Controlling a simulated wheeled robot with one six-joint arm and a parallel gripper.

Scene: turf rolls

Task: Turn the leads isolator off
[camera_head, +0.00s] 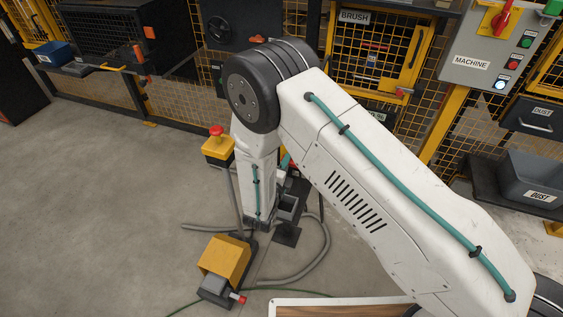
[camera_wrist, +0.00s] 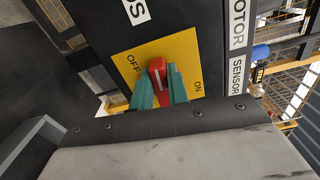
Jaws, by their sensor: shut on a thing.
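The leads isolator shows in the wrist view as a red handle (camera_wrist: 156,68) on a yellow plate (camera_wrist: 184,50) marked OFF on the left and ON on the right. A white label ending in S is above it, partly cut off. My gripper (camera_wrist: 159,90) is shut on the red handle, with a teal finger on each side. The handle stands between the two words, and I cannot tell its exact setting. In the head view my own arm hides most of the gripper and the isolator.
Labels reading MOTOR and SENSOR (camera_wrist: 237,75) are right of the plate. In the head view, a yellow box with a red button (camera_head: 217,148), grey hoses (camera_head: 310,262) and an orange-yellow box (camera_head: 224,258) are near the arm. A MACHINE panel (camera_head: 487,45) is at upper right. The left floor is clear.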

